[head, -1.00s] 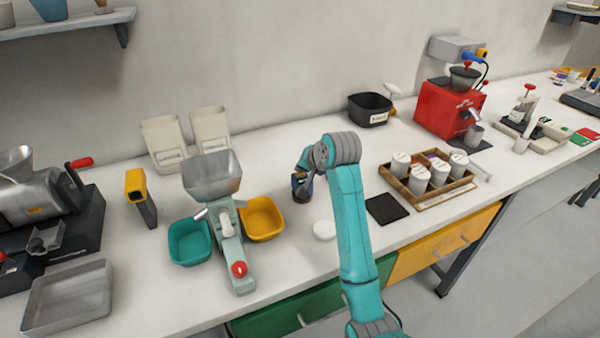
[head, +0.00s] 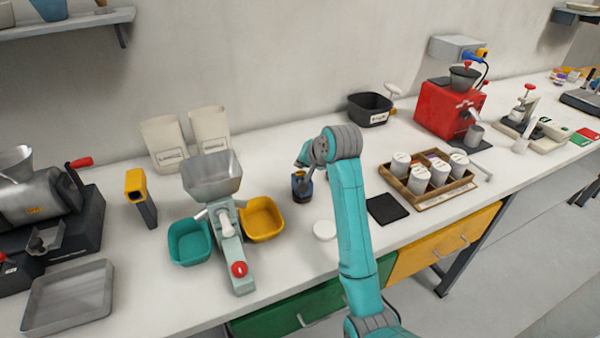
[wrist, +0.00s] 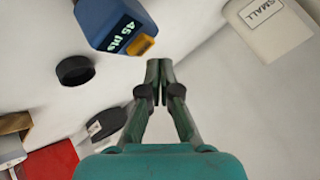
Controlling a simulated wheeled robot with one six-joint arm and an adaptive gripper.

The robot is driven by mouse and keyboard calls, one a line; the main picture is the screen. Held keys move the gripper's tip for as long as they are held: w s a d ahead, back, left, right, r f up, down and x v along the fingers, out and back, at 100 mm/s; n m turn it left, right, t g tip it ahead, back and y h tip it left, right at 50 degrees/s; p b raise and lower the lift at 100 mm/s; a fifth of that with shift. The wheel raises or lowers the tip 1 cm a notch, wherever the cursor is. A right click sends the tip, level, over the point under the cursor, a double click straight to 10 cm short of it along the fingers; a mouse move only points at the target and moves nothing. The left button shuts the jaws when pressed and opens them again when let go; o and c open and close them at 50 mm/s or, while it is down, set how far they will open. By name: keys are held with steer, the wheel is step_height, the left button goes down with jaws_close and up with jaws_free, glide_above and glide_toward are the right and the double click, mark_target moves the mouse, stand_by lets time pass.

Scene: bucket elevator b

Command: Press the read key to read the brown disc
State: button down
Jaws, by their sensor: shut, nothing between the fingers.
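A blue reader (wrist: 115,22) with a lit display and an orange key (wrist: 140,45) fills the upper left of the wrist view. The display seems to show "45 pts". In the head view the reader (head: 302,187) stands on the bench, partly below my arm's end. My gripper (wrist: 159,66) is shut and empty, its tips just beside the orange key with a small gap. A short dark round piece (wrist: 75,70) lies left of the reader in the wrist view. I cannot make out a brown disc for certain in either view.
A teal bin (head: 190,242), a yellow bin (head: 262,218) and a hopper machine (head: 212,175) stand to the left. A white disc (head: 325,230) and black mat (head: 387,208) lie in front. A wooden canister tray (head: 430,182) is right, a black tub (head: 370,108) behind.

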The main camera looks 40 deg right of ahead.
mark_target(302, 173)
steer(key=shift+r, duration=2.5)
steer(key=shift+s, duration=0.1)
